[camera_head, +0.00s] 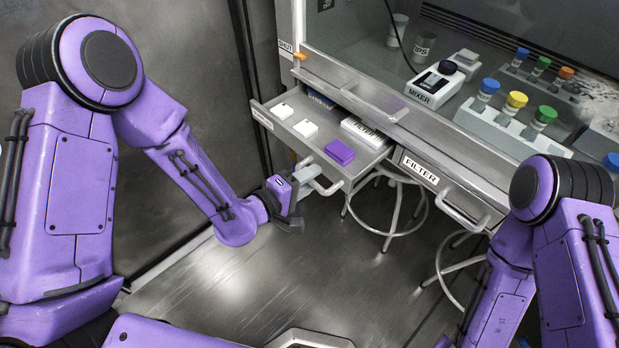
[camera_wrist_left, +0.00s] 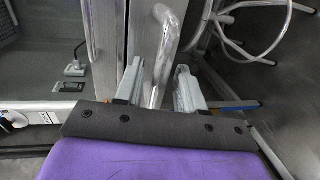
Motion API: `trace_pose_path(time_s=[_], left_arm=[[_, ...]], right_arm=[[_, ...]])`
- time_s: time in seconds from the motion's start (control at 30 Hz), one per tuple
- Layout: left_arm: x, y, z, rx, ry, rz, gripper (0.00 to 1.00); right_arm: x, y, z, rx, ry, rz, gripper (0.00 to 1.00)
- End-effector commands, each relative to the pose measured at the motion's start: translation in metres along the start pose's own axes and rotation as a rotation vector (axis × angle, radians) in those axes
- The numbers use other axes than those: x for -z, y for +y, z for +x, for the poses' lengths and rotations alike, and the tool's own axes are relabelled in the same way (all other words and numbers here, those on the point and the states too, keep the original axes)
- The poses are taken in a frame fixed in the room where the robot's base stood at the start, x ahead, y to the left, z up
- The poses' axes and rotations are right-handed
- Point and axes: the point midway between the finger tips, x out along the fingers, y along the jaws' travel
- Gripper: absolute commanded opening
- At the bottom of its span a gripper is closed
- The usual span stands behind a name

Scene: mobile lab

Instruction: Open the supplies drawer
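The left drawer (camera_head: 290,139) under the bench is pulled well out. Its front label (camera_head: 262,117) is too small to read surely. Inside it lie two small white boxes, a purple box (camera_head: 339,152), a white box with dark lettering (camera_head: 363,133) and a blue item at the back. My left gripper (camera_head: 308,181) is at the drawer's bar handle (camera_head: 332,187). In the left wrist view the handle (camera_wrist_left: 166,45) passes between the two fingers, which stand apart with a gap showing beside the bar. My right arm shows at lower right, but its gripper is out of view.
A closed drawer labelled FILTER (camera_head: 420,170) with its own handle (camera_head: 466,212) is to the right. Stools (camera_head: 392,215) stand under the bench. The bench top carries a mixer (camera_head: 436,84) and a rack of capped vials (camera_head: 508,128). Floor before the drawer is clear.

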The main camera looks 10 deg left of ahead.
Motion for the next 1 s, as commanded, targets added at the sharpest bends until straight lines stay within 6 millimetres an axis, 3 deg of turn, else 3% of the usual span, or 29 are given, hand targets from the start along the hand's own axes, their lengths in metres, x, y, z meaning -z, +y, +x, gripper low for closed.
trace_pose_path(time_s=[0.23,0.33,0.4,0.6,1.0], left_arm=[[0.000,0.000,-0.054,0.000,0.003,-0.005,0.39],[0.000,0.003,-0.079,0.002,0.003,-0.008,0.39],[0.000,0.008,-0.089,0.004,0.001,-0.006,0.39],[0.000,0.002,-0.102,0.001,0.001,-0.002,0.39],[0.000,0.000,-0.101,0.000,0.000,-0.001,0.39]], right_arm=[[-0.002,0.000,0.004,0.000,0.000,0.000,0.40],[0.002,0.001,-0.005,0.000,0.000,0.000,0.40],[0.009,0.002,-0.023,0.000,0.000,0.000,0.40],[0.013,0.003,-0.032,0.000,0.000,0.000,0.40],[0.012,0.003,-0.030,0.000,0.000,0.000,0.40]])
